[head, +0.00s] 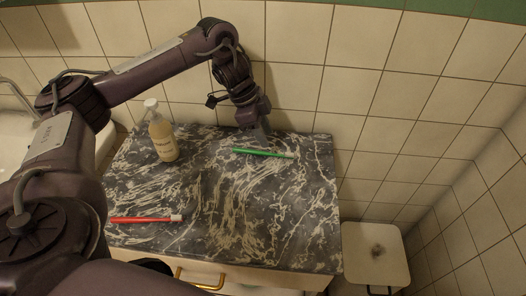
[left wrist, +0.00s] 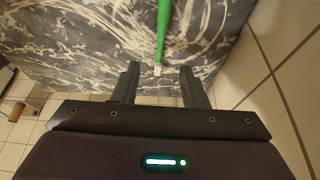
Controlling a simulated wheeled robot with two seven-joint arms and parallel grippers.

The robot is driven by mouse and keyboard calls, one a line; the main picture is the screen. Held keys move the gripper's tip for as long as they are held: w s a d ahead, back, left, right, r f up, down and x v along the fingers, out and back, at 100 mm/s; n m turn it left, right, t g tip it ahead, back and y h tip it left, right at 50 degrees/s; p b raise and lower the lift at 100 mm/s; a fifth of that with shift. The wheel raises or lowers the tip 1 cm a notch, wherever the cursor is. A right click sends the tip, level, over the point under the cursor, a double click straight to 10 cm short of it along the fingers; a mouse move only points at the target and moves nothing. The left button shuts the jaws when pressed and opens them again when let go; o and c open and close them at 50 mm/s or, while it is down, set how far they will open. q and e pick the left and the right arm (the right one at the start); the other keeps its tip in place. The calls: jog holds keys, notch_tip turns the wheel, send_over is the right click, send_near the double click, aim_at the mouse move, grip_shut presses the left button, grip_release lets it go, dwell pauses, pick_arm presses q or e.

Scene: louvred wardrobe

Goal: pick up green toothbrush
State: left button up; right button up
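The green toothbrush (head: 258,152) lies flat near the back of the dark marbled countertop (head: 240,205), its white end pointing right. My left gripper (head: 262,138) is low over the counter, just behind the brush in the head view. In the left wrist view the gripper (left wrist: 158,78) is open, its two fingers apart with nothing held. The brush's green handle (left wrist: 164,30) runs up from there, its white end appearing between the fingertips. The exact height above the brush cannot be told. My right gripper is not in view.
A pump bottle (head: 162,138) stands at the back left of the counter. A red toothbrush (head: 145,219) lies at the front left. A tiled wall (head: 300,90) rises close behind the counter. A white lidded bin (head: 375,268) stands right of it. The counter's right front is clear.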

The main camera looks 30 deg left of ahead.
aim_at(274, 152)
pick_arm(q)
jog(key=p+x, duration=0.1)
jog(key=x, duration=0.5)
jog(key=shift+f, duration=0.25)
jog(key=shift+c, duration=0.2)
grip_shut()
